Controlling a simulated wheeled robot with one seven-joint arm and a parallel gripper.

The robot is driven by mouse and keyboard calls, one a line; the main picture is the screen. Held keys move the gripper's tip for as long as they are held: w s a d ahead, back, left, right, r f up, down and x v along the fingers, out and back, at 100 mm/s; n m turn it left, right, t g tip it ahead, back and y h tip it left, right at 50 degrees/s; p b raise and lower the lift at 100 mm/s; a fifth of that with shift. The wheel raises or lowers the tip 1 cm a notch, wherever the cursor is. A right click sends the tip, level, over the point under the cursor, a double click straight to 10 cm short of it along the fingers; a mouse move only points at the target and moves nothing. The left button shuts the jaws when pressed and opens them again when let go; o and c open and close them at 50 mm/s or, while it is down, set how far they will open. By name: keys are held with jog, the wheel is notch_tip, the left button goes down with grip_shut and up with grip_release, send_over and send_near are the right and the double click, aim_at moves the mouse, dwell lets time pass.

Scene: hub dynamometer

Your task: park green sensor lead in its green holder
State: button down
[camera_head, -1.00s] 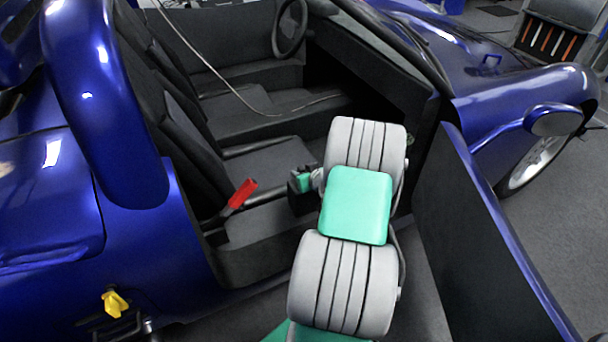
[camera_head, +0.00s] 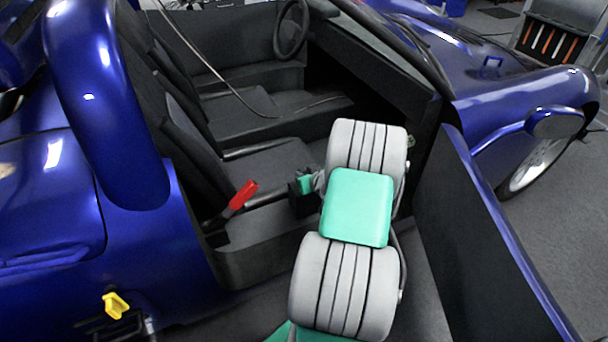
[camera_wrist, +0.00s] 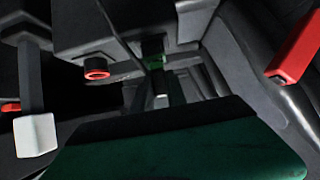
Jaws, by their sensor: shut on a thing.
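My gripper (camera_head: 304,184) reaches into the blue car, low beside the near seat; my own arm hides part of it in the head view. In the wrist view, my gripper (camera_wrist: 158,78) is shut, with a small green piece (camera_wrist: 154,62) at its tip, which looks like the green sensor lead's end. Its fingers are dark and hard to separate from the background. I cannot make out a separate green holder in either view. A dark socket with a red ring (camera_wrist: 97,72) is left of the green piece.
A red handle (camera_head: 242,194) rises left of my gripper; it also shows in the wrist view (camera_wrist: 296,48). A white block (camera_wrist: 35,135) on a dark bar is at left. The open car door (camera_head: 480,235) stands right of my arm. A thin cable (camera_head: 215,72) crosses the cabin.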

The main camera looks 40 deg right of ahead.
jog(key=shift+r, duration=0.2)
jog(key=shift+r, duration=0.3)
jog(key=shift+r+p, duration=0.2)
jog(key=shift+p, duration=0.15)
jog(key=shift+r+p, duration=1.25)
jog(key=shift+r, duration=0.8)
